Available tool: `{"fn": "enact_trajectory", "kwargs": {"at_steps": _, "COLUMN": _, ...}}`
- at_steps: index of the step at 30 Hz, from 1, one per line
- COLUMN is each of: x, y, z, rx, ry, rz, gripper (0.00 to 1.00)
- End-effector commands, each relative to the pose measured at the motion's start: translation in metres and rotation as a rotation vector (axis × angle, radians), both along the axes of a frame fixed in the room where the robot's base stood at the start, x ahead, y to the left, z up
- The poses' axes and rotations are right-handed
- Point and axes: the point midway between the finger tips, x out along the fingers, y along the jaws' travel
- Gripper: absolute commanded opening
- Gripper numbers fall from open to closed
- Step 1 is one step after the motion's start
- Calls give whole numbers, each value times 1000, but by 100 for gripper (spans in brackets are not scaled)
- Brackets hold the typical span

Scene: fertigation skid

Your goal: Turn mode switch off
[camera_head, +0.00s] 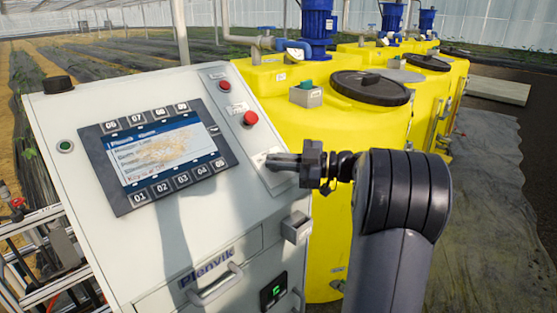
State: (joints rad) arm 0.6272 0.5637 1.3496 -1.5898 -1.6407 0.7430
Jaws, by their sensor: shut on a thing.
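A white control cabinet with a sloped front carries a narrow raised switch plate (264,177) to the right of its screen. My gripper (272,161) comes in from the right, and its dark fingertips are at this plate. They are shut on the mode switch, which the fingers hide almost fully. I cannot tell which way the switch points. My arm reaches to the plate from the lower right.
Two red buttons (250,118) sit above the switch plate. A screen panel (156,155) with numbered keys is on the left. A grey box (296,228) juts out below my gripper. Yellow tanks (330,125) with blue motors stand close behind.

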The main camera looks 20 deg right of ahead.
Motion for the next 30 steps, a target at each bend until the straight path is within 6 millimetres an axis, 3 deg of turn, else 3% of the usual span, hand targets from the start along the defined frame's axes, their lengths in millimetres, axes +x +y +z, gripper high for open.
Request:
{"fn": "enact_trajectory", "kwargs": {"at_steps": 17, "x": 0, "y": 1, "z": 1, "rx": -20, "ry": -11, "rz": 25, "gripper": 0}}
{"fn": "enact_trajectory", "kwargs": {"at_steps": 18, "x": 0, "y": 1, "z": 1, "rx": -19, "ry": -11, "rz": 25, "gripper": 11}}
{"fn": "enact_trajectory", "kwargs": {"at_steps": 25, "x": 0, "y": 1, "z": 1, "rx": -19, "ry": -9, "rz": 23, "gripper": 29}}
{"fn": "enact_trajectory", "kwargs": {"at_steps": 30, "x": 0, "y": 1, "z": 1, "rx": -19, "ry": -9, "rz": 23, "gripper": 30}}
